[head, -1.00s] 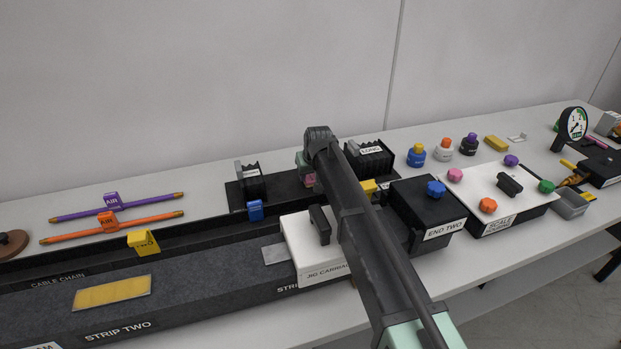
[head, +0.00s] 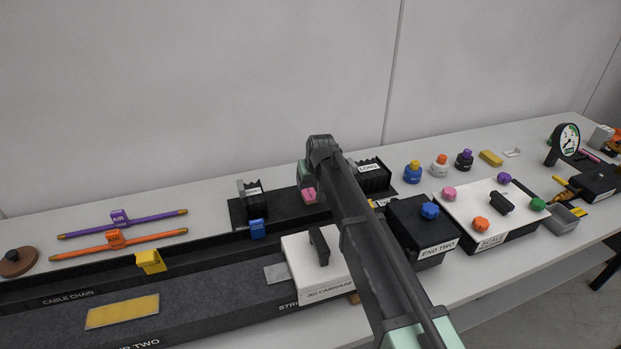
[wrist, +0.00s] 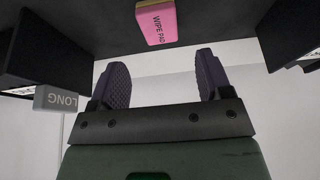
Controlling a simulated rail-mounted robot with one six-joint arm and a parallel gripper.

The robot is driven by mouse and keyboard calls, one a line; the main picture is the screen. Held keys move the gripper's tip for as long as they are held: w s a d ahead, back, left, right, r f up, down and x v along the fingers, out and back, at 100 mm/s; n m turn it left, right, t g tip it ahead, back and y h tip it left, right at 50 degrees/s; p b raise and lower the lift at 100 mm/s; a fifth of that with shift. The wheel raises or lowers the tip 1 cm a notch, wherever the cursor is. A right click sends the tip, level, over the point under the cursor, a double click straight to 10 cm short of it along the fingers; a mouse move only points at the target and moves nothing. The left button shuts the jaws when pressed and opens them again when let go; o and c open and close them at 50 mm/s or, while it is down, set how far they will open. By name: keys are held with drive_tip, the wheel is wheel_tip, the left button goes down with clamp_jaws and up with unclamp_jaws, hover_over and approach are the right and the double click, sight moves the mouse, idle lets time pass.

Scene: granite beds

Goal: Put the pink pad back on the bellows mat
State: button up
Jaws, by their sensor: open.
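The pink pad (head: 309,195), marked WIPE PAD, shows beside my arm in the head view, between two black bellows blocks. In the wrist view the pink pad (wrist: 156,22) is against the dark bellows mat (wrist: 215,22), near that mat's edge; whether it lies flat there I cannot tell. The mat (head: 237,216) is partly hidden by my arm in the head view. My gripper (wrist: 163,80) is open with nothing between its two dark fingers. The pad is beyond the fingertips, apart from them. In the head view my arm hides the fingers.
Bellows blocks, one at left (head: 252,193) and one labelled LONG (head: 373,178), flank the pad. The white jig carriage (head: 315,265), blue clip (head: 257,228) and black END TWO box (head: 420,225) stand nearer. Bare table lies behind the mat.

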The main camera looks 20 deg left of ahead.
drive_tip(key=p+v, duration=0.3)
drive_tip(key=v, duration=0.3)
drive_tip(key=shift+p, duration=0.3)
